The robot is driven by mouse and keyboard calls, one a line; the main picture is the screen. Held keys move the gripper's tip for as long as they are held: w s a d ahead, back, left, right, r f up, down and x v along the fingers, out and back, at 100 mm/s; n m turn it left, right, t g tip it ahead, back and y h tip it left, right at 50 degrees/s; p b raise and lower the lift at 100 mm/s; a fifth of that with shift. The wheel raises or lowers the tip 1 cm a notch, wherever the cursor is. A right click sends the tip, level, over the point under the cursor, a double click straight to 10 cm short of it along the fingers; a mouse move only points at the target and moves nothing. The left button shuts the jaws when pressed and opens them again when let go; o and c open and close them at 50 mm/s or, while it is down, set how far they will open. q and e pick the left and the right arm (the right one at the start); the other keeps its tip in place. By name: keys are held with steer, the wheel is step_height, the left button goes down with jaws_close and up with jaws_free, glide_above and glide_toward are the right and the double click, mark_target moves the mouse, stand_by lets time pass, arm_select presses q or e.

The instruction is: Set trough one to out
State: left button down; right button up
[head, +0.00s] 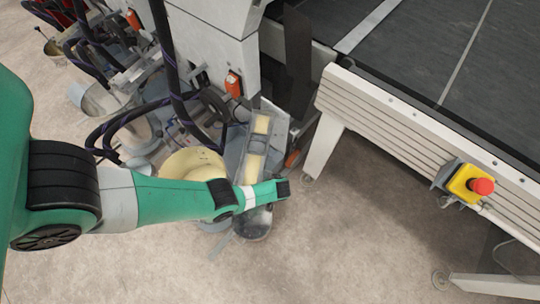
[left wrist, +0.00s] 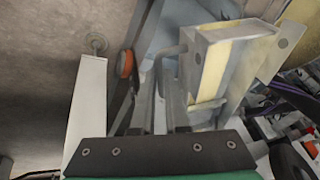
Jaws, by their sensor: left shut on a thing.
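A grey metal trough (head: 257,145) with a cream-coloured inside sits on the nearest coater unit in the head view. In the left wrist view its end (left wrist: 212,38) is close, right of my fingers. No label shows on it. My left arm reaches in from the left, and its wrist is just in front of the trough. My left gripper (left wrist: 167,95) is shut on a thin grey bar handle (left wrist: 160,62) beside the trough. The fingertips are hidden in the head view. My right gripper is in neither view.
A cream bucket (head: 190,162) stands left of the trough, partly behind my arm. Hoses and further units are at upper left. A conveyor (head: 420,60) with a red stop button (head: 482,186) is at right. The floor in front is clear.

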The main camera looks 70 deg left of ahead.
arm_select(q)
steer(key=c, duration=1.3)
jaws_free()
steer(key=shift+w+r, duration=0.15)
steer(key=shift+w, duration=0.1)
steer(key=o, duration=0.4)
steer(key=shift+w+d, duration=0.15)
steer(key=p+v, duration=1.1)
steer(key=shift+d+r, duration=0.1)
steer(key=shift+r, duration=0.1)
